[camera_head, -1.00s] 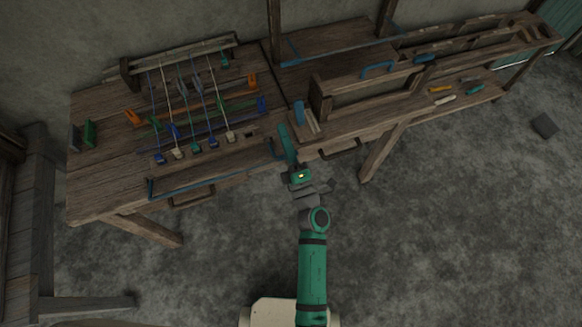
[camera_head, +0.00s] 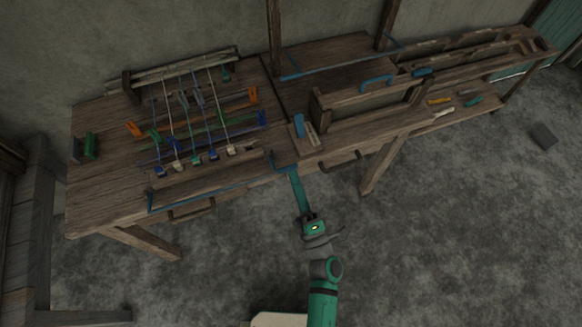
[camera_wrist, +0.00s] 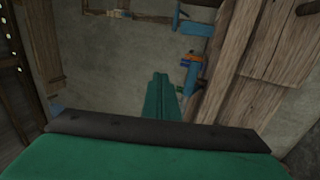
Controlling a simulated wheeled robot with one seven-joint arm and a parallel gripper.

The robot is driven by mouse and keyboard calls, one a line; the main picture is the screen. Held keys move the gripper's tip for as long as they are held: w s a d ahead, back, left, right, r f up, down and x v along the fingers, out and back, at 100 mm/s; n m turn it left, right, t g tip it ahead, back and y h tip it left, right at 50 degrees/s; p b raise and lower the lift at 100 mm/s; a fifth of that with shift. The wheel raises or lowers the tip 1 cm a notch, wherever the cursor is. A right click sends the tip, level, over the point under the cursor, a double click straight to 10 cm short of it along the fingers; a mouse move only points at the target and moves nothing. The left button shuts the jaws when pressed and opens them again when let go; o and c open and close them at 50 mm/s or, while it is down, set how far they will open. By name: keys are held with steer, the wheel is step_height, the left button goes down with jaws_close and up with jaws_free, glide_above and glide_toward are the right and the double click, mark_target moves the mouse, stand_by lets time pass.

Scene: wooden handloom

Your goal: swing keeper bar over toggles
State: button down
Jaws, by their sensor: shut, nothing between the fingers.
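The keeper bar (camera_head: 212,187) is a thin blue rod with bent ends, lying along the front edge of the loom bench in the head view. The toggles (camera_head: 195,160) are several small blue, white and green blocks at the lower ends of cords. They sit in a row behind the bar, and the bar is not over them. My gripper (camera_head: 293,171) is green, shut and empty, at the bench's front edge by the bar's right end. I cannot tell whether it touches the bar. Its shut fingers (camera_wrist: 162,96) also show in the wrist view.
Orange and green brackets (camera_head: 134,129) stand around the cords. A wooden block with a blue piece (camera_head: 299,126) sits right of the toggles. A wooden frame with a blue handle (camera_head: 376,81) stands further right. The floor (camera_head: 450,220) in front is clear.

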steer(key=shift+s+d+f, duration=0.1)
steer(key=shift+s, duration=0.2)
steer(key=shift+f, duration=0.1)
steer(key=s+d+f+t+y, duration=0.1)
steer(key=s+f+t, duration=0.1)
steer(key=f, duration=0.6)
steer(key=s+d+f+t+y, duration=0.1)
steer(key=s+f+t, duration=0.1)
steer(key=f, duration=0.7)
steer(key=shift+s+f+t, duration=0.2)
steer(key=shift+s+t, duration=0.1)
steer(key=shift+t, duration=0.6)
steer(key=shift+a+r, duration=0.1)
steer(key=x, duration=1.3)
steer(key=shift+w+r, duration=0.25)
steer(key=shift+r, duration=0.05)
steer(key=shift+a+r, duration=0.1)
steer(key=shift+a, duration=0.05)
